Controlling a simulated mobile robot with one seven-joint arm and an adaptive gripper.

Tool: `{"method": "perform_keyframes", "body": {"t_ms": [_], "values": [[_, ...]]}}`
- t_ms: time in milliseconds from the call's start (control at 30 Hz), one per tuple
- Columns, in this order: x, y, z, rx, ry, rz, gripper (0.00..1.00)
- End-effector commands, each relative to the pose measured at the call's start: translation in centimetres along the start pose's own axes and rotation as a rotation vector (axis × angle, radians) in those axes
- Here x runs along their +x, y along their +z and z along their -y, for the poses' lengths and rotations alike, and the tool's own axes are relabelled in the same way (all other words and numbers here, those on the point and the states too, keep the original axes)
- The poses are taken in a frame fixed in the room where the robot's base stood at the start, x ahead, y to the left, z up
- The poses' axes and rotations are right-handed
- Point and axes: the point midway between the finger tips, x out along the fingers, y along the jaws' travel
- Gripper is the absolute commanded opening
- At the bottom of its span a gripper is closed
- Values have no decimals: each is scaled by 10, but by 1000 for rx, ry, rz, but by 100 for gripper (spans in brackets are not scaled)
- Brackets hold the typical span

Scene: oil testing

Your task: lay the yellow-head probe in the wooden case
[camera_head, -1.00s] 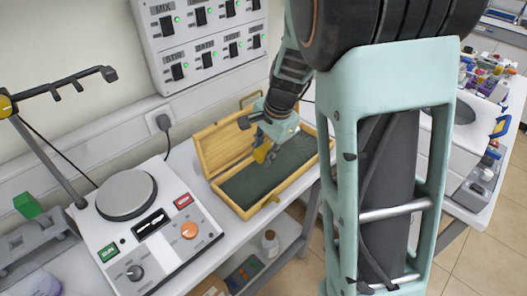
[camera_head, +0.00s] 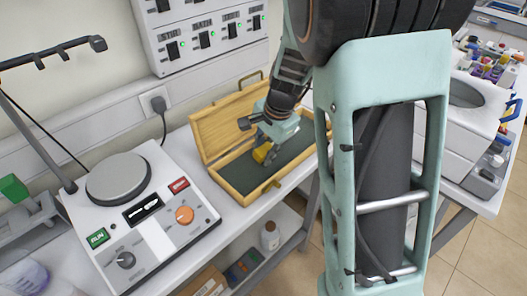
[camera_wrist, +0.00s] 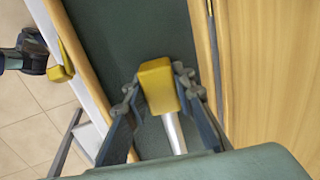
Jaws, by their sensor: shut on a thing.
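The yellow-head probe (camera_wrist: 156,88) is between the fingers of my gripper (camera_wrist: 155,85) in the wrist view, its silver rod running back toward the palm. My gripper is shut on the yellow head. The wooden case (camera_head: 240,187) lies open on the bench, lid tilted back against the wall side, with a dark green lining (camera_wrist: 135,30). I cannot tell whether the probe touches the lining. The rod is hidden in the head view.
A white stirrer with a round plate (camera_head: 118,178) stands left of the case. A switch panel (camera_head: 200,35) hangs on the wall behind. A lower shelf holds a small bottle (camera_head: 270,235) and a box. The case's right half is clear.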

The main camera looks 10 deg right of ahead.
Motion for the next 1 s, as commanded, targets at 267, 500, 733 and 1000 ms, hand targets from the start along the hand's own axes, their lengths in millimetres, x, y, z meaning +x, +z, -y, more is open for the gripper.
{"method": "perform_keyframes", "body": {"t_ms": [267,500,733,1000], "values": [[0,0,0,0,0,0,38],[0,0,0,0,0,-1,44],[-10,-1,1,-1,-3,-2,44],[-61,-1,2,-1,-6,-2,44]]}}
